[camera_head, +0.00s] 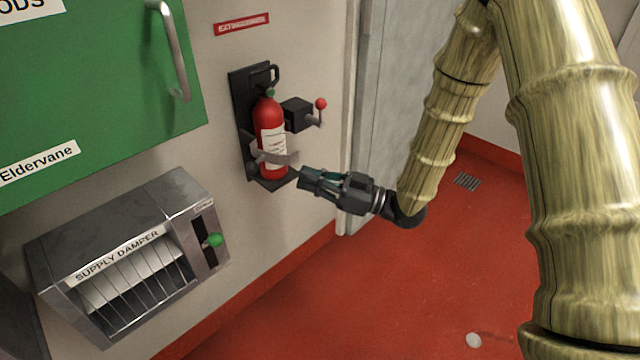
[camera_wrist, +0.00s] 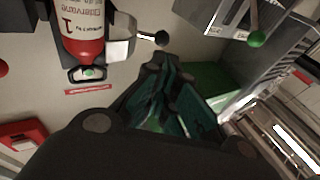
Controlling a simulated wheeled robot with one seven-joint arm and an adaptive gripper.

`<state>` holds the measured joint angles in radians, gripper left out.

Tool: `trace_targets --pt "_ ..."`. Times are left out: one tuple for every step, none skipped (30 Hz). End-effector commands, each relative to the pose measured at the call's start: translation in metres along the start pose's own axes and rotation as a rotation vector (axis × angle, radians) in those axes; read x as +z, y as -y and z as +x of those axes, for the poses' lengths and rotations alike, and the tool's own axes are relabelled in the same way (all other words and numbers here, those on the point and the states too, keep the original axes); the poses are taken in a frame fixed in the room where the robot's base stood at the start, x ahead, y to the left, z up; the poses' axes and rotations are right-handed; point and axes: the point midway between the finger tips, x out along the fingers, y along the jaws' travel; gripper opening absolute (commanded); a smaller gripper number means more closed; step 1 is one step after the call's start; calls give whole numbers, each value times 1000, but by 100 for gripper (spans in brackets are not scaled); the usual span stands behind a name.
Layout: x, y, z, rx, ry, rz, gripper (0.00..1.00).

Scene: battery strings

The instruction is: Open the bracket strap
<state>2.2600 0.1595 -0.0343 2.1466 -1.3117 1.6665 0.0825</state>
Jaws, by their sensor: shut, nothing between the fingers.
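The bracket strap (camera_head: 276,158) is a grey metal band across the front of a red fire extinguisher (camera_head: 270,120), which stands upright in a dark wall bracket (camera_head: 243,100). The strap's right end reaches past the cylinder. My gripper (camera_head: 303,178) is shut and empty, just right of and slightly below that end; I cannot tell whether they touch. In the wrist view the scene is upside down: the extinguisher (camera_wrist: 83,30) is at top left and my gripper (camera_wrist: 168,74) points upward, right of it.
A black box with a red-knobbed lever (camera_head: 321,104) is right of the extinguisher. A metal supply damper (camera_head: 130,205) with a green knob and a green cabinet (camera_head: 95,90) are at left. A door frame (camera_head: 350,120) is at right. The red floor (camera_head: 370,290) looks mostly clear.

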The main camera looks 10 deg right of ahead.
Motion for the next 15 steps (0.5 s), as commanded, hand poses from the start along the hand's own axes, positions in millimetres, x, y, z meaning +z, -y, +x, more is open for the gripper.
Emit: trace_targets --pt "1 0 9 -1 1 -2 0" --pt "1 0 14 -2 1 -2 0" --pt "1 0 21 -2 1 -1 0" --pt "1 0 26 -1 0 -1 0" --pt "1 0 30 -2 0 0 0" --pt "2 0 37 -2 1 -1 0" --pt "2 0 42 -1 1 -1 0" --pt "2 1 47 -2 1 -1 0" --pt "2 1 53 -1 1 0 0" --pt "2 0 57 0 2 0 0" --pt "2 0 61 0 2 -1 0" --pt "2 0 67 -1 2 0 0" --pt "2 0 71 -1 1 0 0" --pt "1 0 74 0 0 -1 0" --pt "1 0 78 0 0 -1 0"
